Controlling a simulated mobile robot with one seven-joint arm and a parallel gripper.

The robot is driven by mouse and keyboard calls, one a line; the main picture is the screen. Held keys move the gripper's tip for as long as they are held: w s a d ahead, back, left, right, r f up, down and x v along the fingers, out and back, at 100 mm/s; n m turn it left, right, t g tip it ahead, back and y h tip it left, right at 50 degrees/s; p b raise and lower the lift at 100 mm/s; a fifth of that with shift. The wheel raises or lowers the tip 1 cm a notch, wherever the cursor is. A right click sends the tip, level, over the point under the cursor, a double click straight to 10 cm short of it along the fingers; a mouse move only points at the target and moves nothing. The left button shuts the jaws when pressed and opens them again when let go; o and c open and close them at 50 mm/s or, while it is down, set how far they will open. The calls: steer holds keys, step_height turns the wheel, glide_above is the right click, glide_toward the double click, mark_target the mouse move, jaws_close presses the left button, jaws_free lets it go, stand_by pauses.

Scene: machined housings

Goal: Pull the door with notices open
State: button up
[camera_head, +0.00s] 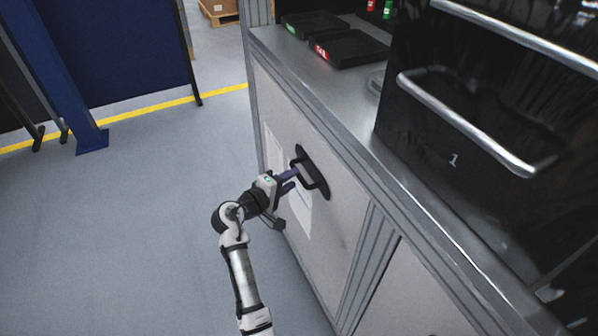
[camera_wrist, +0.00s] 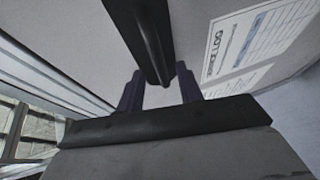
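The door with notices (camera_head: 343,232) is a light grey cabinet panel under the worktop. It looks flush with its frame in the head view. White notices (camera_head: 273,150) are on it, partly hidden by my arm; a printed notice (camera_wrist: 236,45) also shows in the wrist view. A black handle (camera_head: 317,178) stands out from the door. My gripper (camera_head: 291,181) is at the handle, its purple fingers apart. In the wrist view, the handle bar (camera_wrist: 148,35) runs down between the two fingers (camera_wrist: 160,92), with a visible gap; firm contact cannot be made out.
The worktop (camera_head: 292,62) above holds black trays (camera_head: 350,47). A black unit with silver handles (camera_head: 465,125) stands on the right. Open grey floor (camera_head: 130,220) lies left of the door. A blue partition (camera_head: 115,45) stands beyond a yellow floor line.

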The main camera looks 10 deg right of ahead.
steer(key=shift+x, duration=2.25)
steer(key=shift+c, duration=0.2)
jaws_close()
steer(key=shift+a, duration=0.1)
